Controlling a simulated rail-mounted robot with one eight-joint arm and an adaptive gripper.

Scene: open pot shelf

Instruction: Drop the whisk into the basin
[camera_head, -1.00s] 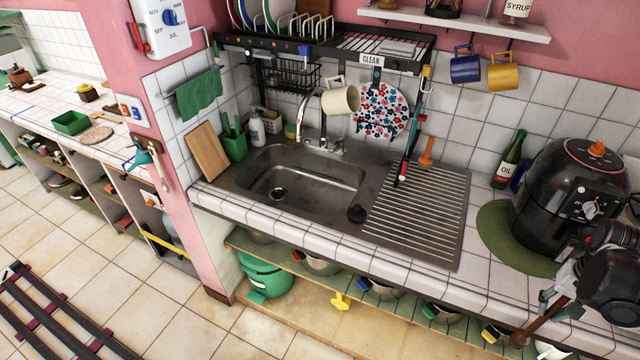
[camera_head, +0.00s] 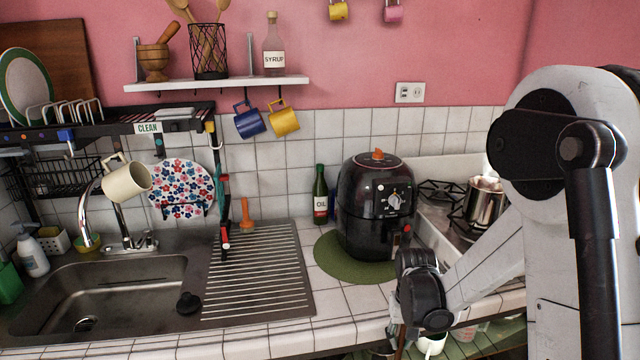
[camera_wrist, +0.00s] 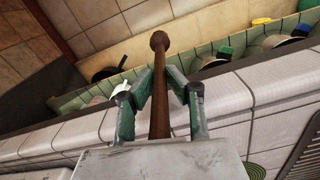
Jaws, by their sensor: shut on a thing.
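My gripper (camera_wrist: 160,92) is shut around a long brown handle with a rounded knob at its end. I take this to be the whisk (camera_wrist: 160,55); no wire loops show. In the head view the brown handle (camera_head: 400,346) hangs below my wrist in front of the counter edge, at the bottom of the picture, and the fingers are hard to make out there. The basin (camera_head: 105,292) is the steel sink at lower left, well left of my gripper. Its visible floor is empty except for the drain.
A ribbed drainboard (camera_head: 258,275) lies between the basin and the black air fryer (camera_head: 375,210) on its green mat (camera_head: 335,262). A tap (camera_head: 125,225) with a cream mug (camera_head: 127,182) on it rises behind the basin.

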